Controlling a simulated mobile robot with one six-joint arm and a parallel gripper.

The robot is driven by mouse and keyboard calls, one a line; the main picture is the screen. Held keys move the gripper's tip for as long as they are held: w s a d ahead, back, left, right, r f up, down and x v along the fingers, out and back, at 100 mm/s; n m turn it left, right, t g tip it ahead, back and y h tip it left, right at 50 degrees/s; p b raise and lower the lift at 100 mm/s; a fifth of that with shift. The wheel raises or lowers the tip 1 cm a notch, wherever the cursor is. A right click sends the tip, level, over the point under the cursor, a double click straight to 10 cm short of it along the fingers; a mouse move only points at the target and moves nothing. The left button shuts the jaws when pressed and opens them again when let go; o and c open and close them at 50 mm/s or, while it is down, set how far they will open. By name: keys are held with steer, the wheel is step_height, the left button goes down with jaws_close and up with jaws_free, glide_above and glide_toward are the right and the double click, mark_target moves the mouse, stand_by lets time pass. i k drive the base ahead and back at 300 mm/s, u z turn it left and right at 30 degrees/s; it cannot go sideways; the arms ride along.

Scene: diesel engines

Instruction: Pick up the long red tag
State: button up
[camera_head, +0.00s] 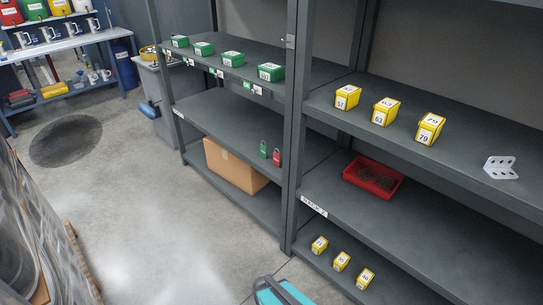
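A small upright red tag (276,157) stands on the middle shelf of the left grey rack, near its right end, close to the upright post. A similar green tag (263,149) stands just to its left, with a small gap between them. The red tag looks taller than it is wide. Nothing covers it in this view. My gripper is not in view, so I cannot see whether it is open or shut.
Green boxes (271,72) line the shelf above. A cardboard box (235,166) sits below. A post (291,130) stands right of the tags. Right shelves hold yellow boxes (386,111), a red tray (373,177) and a white bracket (500,168). The concrete floor (150,215) in front is clear.

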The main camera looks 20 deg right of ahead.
mark_target(276, 157)
steer(key=u, duration=0.15)
steer(key=i, duration=1.2)
steer(key=u, duration=0.4)
steer(key=i, duration=0.85)
steer(key=u, duration=0.15)
